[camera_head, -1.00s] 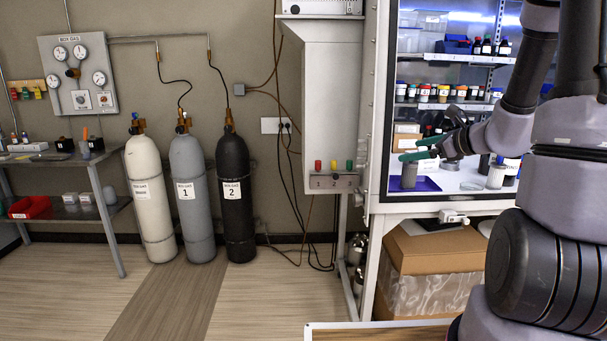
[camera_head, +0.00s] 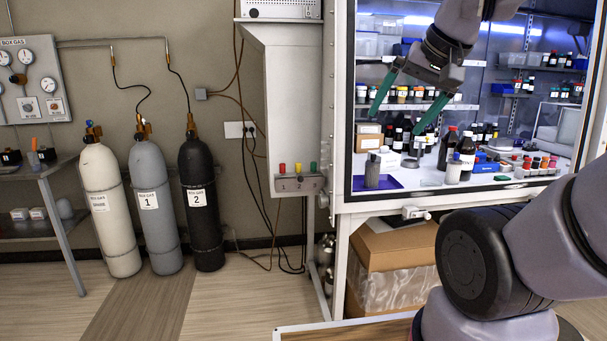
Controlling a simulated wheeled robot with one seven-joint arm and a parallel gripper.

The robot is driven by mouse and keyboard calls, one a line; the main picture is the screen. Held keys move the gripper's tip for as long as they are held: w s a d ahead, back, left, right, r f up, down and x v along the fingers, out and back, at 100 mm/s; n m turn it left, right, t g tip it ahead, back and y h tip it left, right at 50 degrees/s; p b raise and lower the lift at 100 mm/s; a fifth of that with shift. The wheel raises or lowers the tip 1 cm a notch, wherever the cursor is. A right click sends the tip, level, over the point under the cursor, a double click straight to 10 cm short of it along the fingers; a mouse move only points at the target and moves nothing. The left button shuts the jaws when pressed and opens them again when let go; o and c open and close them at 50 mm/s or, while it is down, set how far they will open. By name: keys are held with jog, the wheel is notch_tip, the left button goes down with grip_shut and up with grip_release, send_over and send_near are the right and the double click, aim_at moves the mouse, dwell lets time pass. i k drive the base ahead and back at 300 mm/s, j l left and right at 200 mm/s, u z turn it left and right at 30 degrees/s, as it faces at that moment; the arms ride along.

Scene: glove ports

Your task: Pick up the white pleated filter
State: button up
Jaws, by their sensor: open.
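My gripper (camera_head: 395,124) is open and empty, its two green fingers wide apart and pointing down. It shows in front of the shelves of the lit glove box, above the items on its floor. I cannot make out pleats on any item, so I cannot tell for sure which one is the white pleated filter. A pale cylinder with a grey top (camera_head: 453,170) stands on the box floor, right of and below the gripper. A grey cylinder (camera_head: 372,171) stands on a purple mat (camera_head: 388,184) below the gripper.
Dark bottles (camera_head: 467,150) and several small capped jars stand right of the pale cylinder. The glove box's front frame (camera_head: 341,120) borders the opening on the left. Gas cylinders (camera_head: 150,205) stand by the wall. A cardboard box (camera_head: 395,245) sits underneath.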

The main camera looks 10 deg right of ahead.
aim_at(453, 173)
jog(key=i+l, duration=0.2)
jog(key=l, duration=0.2)
jog(key=i+l, duration=0.25)
jog(key=l, duration=0.15)
jog(key=i+l, duration=0.2)
jog(key=l, duration=0.2)
jog(key=i+l, duration=0.2)
jog(key=l, duration=0.2)
jog(key=i+l, duration=0.2)
jog(key=l, duration=0.2)
